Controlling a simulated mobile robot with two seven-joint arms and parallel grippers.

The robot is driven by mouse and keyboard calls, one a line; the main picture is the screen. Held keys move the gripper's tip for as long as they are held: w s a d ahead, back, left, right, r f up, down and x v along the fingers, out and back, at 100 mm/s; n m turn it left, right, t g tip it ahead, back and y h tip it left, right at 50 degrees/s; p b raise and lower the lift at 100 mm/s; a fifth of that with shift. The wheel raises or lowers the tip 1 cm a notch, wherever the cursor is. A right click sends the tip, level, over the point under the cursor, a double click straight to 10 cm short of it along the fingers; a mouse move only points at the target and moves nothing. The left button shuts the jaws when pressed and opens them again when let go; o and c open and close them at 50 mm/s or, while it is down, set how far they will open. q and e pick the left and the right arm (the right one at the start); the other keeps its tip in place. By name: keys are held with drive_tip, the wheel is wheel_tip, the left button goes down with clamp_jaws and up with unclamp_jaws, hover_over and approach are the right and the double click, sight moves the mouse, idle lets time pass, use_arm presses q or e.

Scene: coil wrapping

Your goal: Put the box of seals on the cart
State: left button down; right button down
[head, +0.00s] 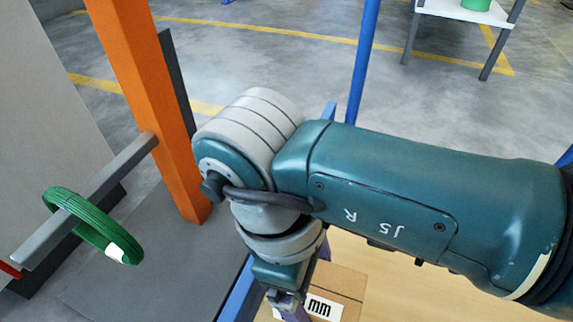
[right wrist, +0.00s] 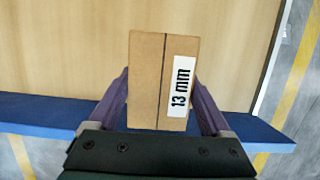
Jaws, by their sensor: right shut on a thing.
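A brown cardboard box (head: 340,285) with a white label shows below my right arm in the head view, partly hidden by my gripper. In the right wrist view the box (right wrist: 147,80) carries a label reading "13 mm" and a dark seam down its top. My right gripper (right wrist: 162,100) is shut on the box, one finger along each side. Wooden boarding (right wrist: 60,60) with a blue edge (right wrist: 35,115) lies beneath the box; I cannot tell whether the box touches it. My left gripper is not in view.
An orange post (head: 150,90) stands at the left. Beside it a grey bar (head: 125,170) carries a green coil (head: 90,238). A blue upright (head: 362,65) rises behind my arm. A white table (head: 465,12) with a green thing stands at the back right.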

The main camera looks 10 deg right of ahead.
sight(312, 302)
wheel_tip(312, 302, down, 4)
drive_tip(key=b, duration=0.3)
drive_tip(key=shift+f, duration=0.15)
unclamp_jaws()
